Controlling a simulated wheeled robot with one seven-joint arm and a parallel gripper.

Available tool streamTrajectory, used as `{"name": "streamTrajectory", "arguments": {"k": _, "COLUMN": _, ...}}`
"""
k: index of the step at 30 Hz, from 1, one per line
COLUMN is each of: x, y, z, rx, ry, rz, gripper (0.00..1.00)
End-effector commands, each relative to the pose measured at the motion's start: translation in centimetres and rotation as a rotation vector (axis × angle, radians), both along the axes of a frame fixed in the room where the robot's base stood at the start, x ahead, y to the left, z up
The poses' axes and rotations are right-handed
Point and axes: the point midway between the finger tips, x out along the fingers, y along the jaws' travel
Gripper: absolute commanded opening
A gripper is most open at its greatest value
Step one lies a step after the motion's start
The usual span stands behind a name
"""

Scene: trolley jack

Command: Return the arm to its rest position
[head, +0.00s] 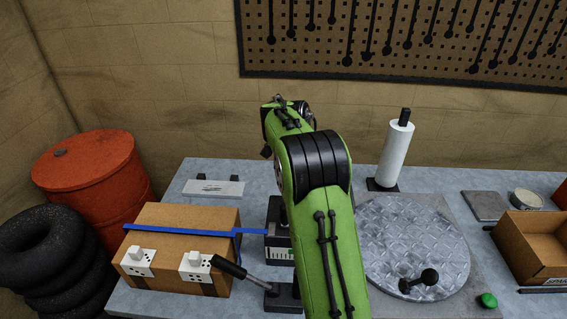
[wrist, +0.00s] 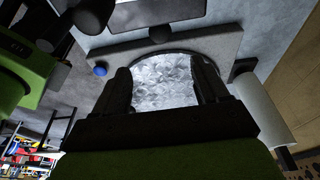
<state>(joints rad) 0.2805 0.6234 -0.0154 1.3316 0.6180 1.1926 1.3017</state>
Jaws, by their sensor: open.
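My green arm (head: 322,220) rises through the middle of the head view, above the bench (head: 215,173), and bends at a black joint. Its far end is near the back wall, and my gripper's fingers cannot be made out there. In the wrist view my gripper (wrist: 165,88) shows two dark fingers spread apart with nothing between them. Beyond the fingers lies the round metal plate (wrist: 165,88), which is also on the right of the bench in the head view (head: 415,245). The arm hides part of the bench and the plate's left edge.
A cardboard box (head: 185,220) with a blue strap and white sockets stands left; a dark-gripped lever (head: 240,273) is beside it. A white roll (head: 397,155) stands behind the plate. An open carton (head: 535,238) and a green button (head: 487,300) are right. A red drum (head: 90,170) and tyres (head: 50,260) stand far left.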

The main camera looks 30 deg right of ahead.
Motion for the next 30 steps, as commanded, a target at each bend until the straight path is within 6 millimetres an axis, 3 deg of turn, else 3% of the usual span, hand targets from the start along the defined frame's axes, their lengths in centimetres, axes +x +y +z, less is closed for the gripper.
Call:
{"name": "streamTrajectory", "arguments": {"k": 5, "x": 0.0, "y": 0.1, "z": 0.1, "rx": 0.000, "ry": -0.001, "rz": 0.005, "gripper": 0.73}}
{"name": "streamTrajectory", "arguments": {"k": 8, "x": -0.6, "y": 1.2, "z": 1.8, "rx": 0.005, "ry": -0.015, "rz": 0.107, "gripper": 0.73}}
{"name": "streamTrajectory", "arguments": {"k": 13, "x": -4.8, "y": 6.5, "z": 7.9, "rx": 0.006, "ry": -0.061, "rz": 0.619, "gripper": 0.73}}
{"name": "streamTrajectory", "arguments": {"k": 18, "x": -11.3, "y": 12.3, "z": 11.1, "rx": -0.043, "ry": -0.103, "rz": 1.199, "gripper": 0.73}}
{"name": "streamTrajectory", "arguments": {"k": 24, "x": -19.6, "y": 18.3, "z": 10.4, "rx": -0.175, "ry": -0.139, "rz": 1.833, "gripper": 0.73}}
{"name": "streamTrajectory", "arguments": {"k": 27, "x": -22.2, "y": 20.0, "z": 9.2, "rx": -0.239, "ry": -0.147, "rz": 2.041, "gripper": 0.73}}
{"name": "streamTrajectory", "arguments": {"k": 30, "x": -23.4, "y": 20.9, "z": 8.5, "rx": -0.275, "ry": -0.148, "rz": 2.143, "gripper": 0.73}}
